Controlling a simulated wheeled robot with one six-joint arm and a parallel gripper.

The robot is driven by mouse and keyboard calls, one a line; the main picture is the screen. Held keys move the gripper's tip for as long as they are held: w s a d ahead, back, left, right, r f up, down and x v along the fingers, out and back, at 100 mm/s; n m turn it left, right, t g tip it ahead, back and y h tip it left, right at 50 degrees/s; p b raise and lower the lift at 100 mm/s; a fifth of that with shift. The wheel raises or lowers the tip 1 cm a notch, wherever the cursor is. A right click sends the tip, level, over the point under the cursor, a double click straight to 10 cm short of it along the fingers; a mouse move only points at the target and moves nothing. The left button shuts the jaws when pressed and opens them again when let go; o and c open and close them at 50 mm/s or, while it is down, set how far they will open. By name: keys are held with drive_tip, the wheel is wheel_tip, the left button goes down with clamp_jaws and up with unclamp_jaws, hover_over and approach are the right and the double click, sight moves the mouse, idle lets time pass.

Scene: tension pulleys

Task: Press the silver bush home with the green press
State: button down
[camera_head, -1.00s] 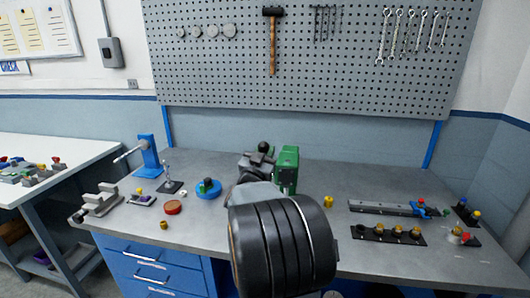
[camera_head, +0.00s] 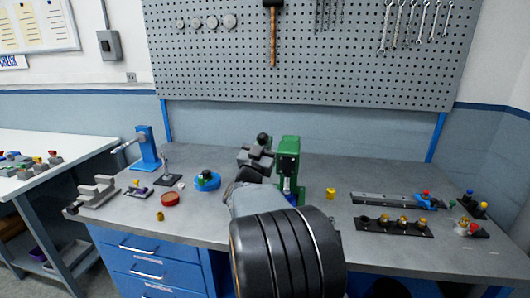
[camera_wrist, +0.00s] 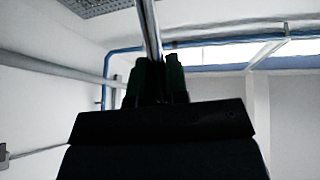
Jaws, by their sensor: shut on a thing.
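The green press (camera_head: 289,153) stands on the grey bench right of my gripper. A silver part (camera_head: 287,184) and a blue part (camera_head: 292,199) show low on it, partly behind my arm. My gripper (camera_head: 254,158) is just left of the press, below a black knob (camera_head: 263,138). In the wrist view, my gripper (camera_wrist: 156,76) is shut on a silver rod (camera_wrist: 150,28), which looks like the press's lever. I cannot make out the silver bush; the press's foot is partly hidden by my arm.
A blue dish (camera_head: 207,181), a red disc (camera_head: 170,199) and a blue lever tool (camera_head: 147,148) stand left. A gold bush (camera_head: 331,193) is right of the press. A black strip with gold bushes (camera_head: 394,227) and a long grey rail (camera_head: 392,201) lie further right.

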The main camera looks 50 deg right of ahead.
drive_tip(key=f+h+b, duration=0.1)
drive_tip(key=b, duration=0.3)
drive_tip(key=a+f+m+h+b, duration=0.1)
drive_tip(key=f+b, duration=0.1)
drive_tip(key=b, duration=0.3)
drive_tip(key=s+a+f+h+b, duration=0.1)
drive_tip(key=b, duration=0.3)
drive_tip(key=shift+s+f, duration=0.1)
drive_tip(key=shift+f, duration=0.2)
drive_tip(key=shift+f+b, duration=0.1)
drive_tip(key=shift+b, duration=0.2)
drive_tip(key=c, duration=1.1)
unclamp_jaws()
drive_tip(key=shift+s+r, duration=0.15)
drive_tip(key=shift+r, duration=0.05)
drive_tip(key=shift+c, duration=0.2)
drive_tip(key=shift+a, duration=0.15)
drive_tip(key=b+v, duration=0.2)
drive_tip(key=v, duration=1.1)
drive_tip(key=shift+f, duration=0.4)
